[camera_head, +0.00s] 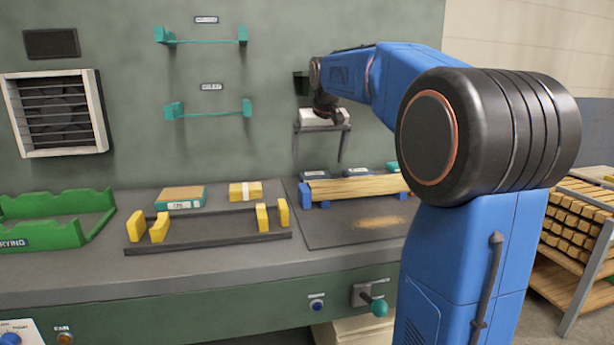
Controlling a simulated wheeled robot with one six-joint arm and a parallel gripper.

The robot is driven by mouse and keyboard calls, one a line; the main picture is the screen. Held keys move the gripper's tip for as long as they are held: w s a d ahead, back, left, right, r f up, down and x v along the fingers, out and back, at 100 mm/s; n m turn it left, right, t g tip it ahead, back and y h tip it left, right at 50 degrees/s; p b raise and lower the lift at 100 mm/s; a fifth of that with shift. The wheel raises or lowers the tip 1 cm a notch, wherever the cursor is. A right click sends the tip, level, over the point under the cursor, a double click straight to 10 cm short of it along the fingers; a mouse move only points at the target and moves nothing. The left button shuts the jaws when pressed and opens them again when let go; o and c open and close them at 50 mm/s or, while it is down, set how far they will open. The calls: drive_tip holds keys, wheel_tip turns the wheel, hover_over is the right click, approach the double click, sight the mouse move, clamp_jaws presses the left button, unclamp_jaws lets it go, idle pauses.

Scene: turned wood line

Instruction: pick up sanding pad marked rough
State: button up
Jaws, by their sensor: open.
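The wooden strips (352,188) rest on blue supports (307,195). A dark rack (210,242) with yellow holders, a teal-sided block (181,198) and a yellow block (245,191) stand to the left. A green drying rack (48,237) is farther left. Wall brackets (208,113) hang behind.

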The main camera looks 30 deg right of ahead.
sight(315, 174)
drive_tip(key=shift+a+x, duration=0.2)
drive_tip(key=shift+x, duration=3.6)
drive_tip(key=c, duration=1.2)
drive_tip(key=shift+r, duration=0.1)
drive_tip(key=shift+s+r, duration=0.1)
drive_tip(key=shift+r, duration=0.1)
wheel_tip(315, 174, up, 11)
drive_tip(key=s+a, duration=0.2)
drive_tip(key=s, duration=0.7)
drive_tip(key=s+a, duration=0.3)
drive_tip(key=s, duration=0.7)
drive_tip(key=shift+a, duration=0.25)
